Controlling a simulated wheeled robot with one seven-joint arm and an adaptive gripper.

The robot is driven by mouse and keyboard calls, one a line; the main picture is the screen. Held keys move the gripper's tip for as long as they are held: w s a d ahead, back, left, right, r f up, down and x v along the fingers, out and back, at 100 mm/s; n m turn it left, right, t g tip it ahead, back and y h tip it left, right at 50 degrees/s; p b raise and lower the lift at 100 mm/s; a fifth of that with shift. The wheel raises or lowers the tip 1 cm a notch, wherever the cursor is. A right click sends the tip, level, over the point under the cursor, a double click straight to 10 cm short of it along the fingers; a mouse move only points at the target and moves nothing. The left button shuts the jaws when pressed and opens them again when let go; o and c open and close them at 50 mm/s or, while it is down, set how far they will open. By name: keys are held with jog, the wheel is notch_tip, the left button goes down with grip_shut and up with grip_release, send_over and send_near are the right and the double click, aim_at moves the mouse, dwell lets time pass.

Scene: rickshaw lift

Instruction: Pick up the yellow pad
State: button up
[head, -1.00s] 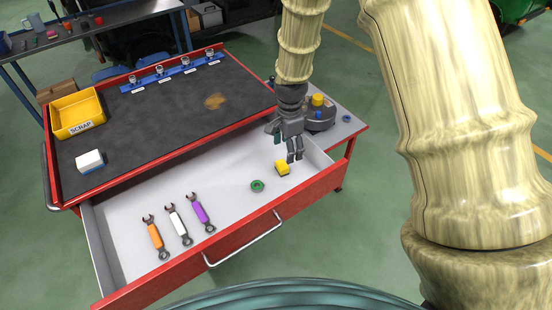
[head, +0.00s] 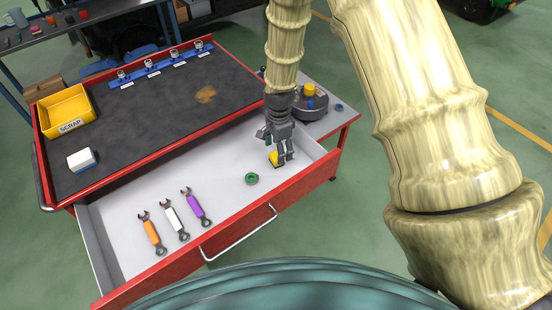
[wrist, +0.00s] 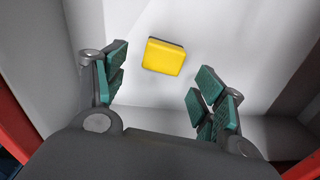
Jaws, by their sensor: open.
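The yellow pad (wrist: 164,57) is a small block lying on the white floor of the open drawer. In the head view the yellow pad (head: 273,157) sits near the drawer's right end and is partly hidden by my gripper (head: 282,158). In the wrist view my gripper (wrist: 157,95) is open, with its green finger pads apart and nothing between them. The yellow pad lies beyond the fingertips there, roughly between their lines. The head view does not clearly show the height of the fingers above the drawer floor.
The open drawer (head: 110,225) has red and white walls close to my gripper. A green ring (head: 251,178) lies left of the pad. Orange (head: 151,232), white (head: 173,219) and purple (head: 195,206) wrenches lie further left. A grey round device (head: 310,108) stands behind on a side shelf.

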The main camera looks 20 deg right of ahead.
aim_at(273, 156)
notch_tip(273, 156, down, 3)
jog(key=shift+w+a+r+p, duration=0.1)
jog(key=shift+w+a+p, duration=0.05)
jog(key=shift+p, duration=0.45)
jog(key=shift+f, duration=1)
jog(key=shift+c, duration=0.4)
jog(key=c, duration=1)
